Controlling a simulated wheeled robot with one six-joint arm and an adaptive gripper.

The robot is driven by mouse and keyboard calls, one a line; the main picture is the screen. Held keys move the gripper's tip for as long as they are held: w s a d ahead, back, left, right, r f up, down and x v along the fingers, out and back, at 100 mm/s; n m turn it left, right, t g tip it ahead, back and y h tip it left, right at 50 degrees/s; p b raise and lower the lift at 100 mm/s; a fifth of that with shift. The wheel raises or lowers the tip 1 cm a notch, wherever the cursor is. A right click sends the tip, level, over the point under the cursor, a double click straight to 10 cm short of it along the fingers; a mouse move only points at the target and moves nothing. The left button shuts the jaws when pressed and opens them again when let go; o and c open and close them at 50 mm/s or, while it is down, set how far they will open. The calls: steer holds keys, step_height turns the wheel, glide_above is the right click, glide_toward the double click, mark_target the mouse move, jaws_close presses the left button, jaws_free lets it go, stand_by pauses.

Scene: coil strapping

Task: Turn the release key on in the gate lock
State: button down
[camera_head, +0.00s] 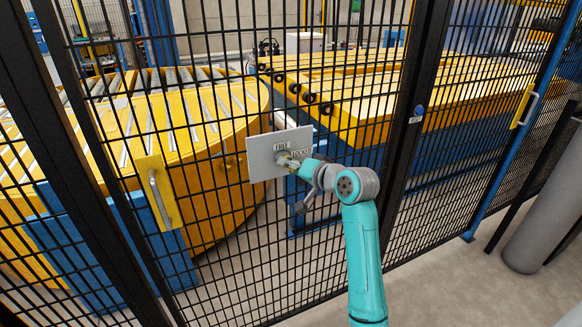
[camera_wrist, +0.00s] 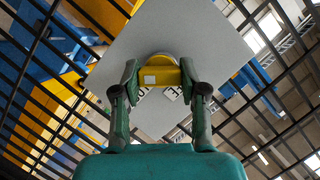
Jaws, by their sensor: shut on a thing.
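The gate lock shows as a pale grey square plate (camera_head: 257,166) on the black mesh fence, and it fills the upper middle of the wrist view (camera_wrist: 195,35). It carries a label reading FREE (camera_head: 282,145) and one reading LOCKED (camera_head: 302,153). My gripper (camera_head: 293,163) is at the plate's lower right. In the wrist view its two fingers (camera_wrist: 159,76) are shut on the yellow release key (camera_wrist: 160,77), which lies crosswise between them against a round part of the plate. My fingers partly hide the labels there, so the key's exact setting cannot be told.
The black mesh fence (camera_head: 225,235) runs across the scene around the plate. Yellow plates with handles sit on the fence at left (camera_head: 160,192) and right (camera_head: 524,106). Yellow roller machinery (camera_head: 185,110) stands behind it. A grey cylinder (camera_head: 540,225) stands at the right.

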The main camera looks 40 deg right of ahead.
steer(key=shift+f, duration=0.1)
steer(key=shift+d+f+m+t+y, duration=0.1)
steer(key=shift+m+t+y, duration=0.3)
steer(key=shift+m, duration=0.6)
steer(key=shift+m+t+y, duration=0.3)
steer(key=shift+m+t, duration=0.1)
steer(key=shift+m, duration=0.7)
steer(key=c, duration=0.5)
jaws_free()
steer(key=shift+c, duration=0.2)
steer(key=shift+o, duration=0.2)
steer(key=shift+o, duration=1.3)
steer(key=s+a, duration=0.1)
steer(key=s, duration=0.4)
steer(key=shift+s+a, duration=0.4)
